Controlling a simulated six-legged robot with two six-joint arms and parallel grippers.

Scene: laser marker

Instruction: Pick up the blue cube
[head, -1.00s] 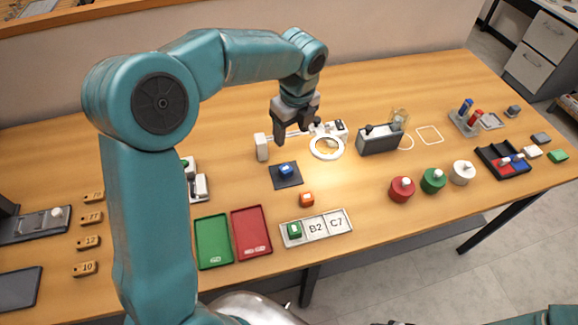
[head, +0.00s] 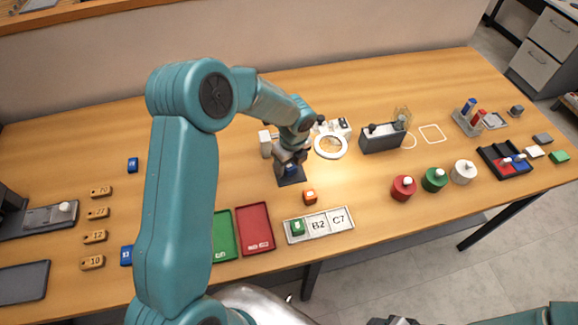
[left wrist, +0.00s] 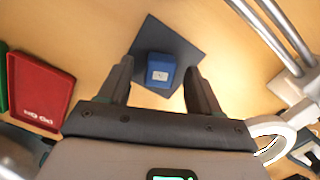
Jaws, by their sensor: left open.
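A blue cube (left wrist: 160,70) with a white label on top sits on a dark square pad (left wrist: 182,45) in the left wrist view. In the head view the cube (head: 291,170) is partly hidden by my left gripper (head: 288,166), which is right over the pad (head: 292,181). My left gripper is open and points down. In the left wrist view its two fingers stand on either side of the cube, with gaps between them and it. My right gripper is not seen.
An orange cube (head: 310,196) lies just in front of the pad. A ring magnifier (head: 331,146) and a white post (head: 265,143) stand close behind. Green (head: 224,236) and red (head: 254,228) trays lie in front.

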